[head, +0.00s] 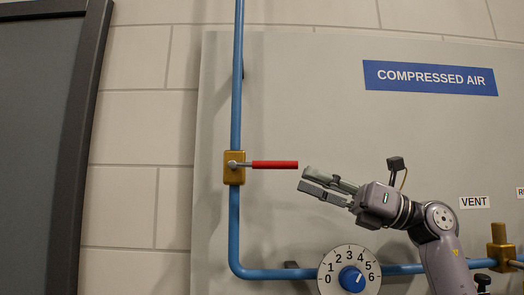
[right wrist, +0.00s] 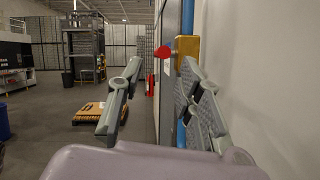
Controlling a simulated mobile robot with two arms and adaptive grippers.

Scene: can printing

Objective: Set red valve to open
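The red valve has a red handle (head: 275,165) that sticks out level to the right, across the upright blue pipe, from a brass body (head: 234,168). My right gripper (head: 303,179) is just right of and slightly below the handle's free end, apart from it. In the right wrist view the fingers (right wrist: 163,68) are spread wide with nothing between them. The round red handle end (right wrist: 162,53) shows ahead between the fingertips, beside the brass body (right wrist: 187,46). My left gripper is in neither view.
A white dial with a blue knob (head: 351,279) sits below my right gripper. The blue pipe (head: 235,225) bends right along the bottom to another brass valve (head: 500,253) under a VENT label (head: 474,202). The grey panel (head: 290,100) is close beside my right gripper.

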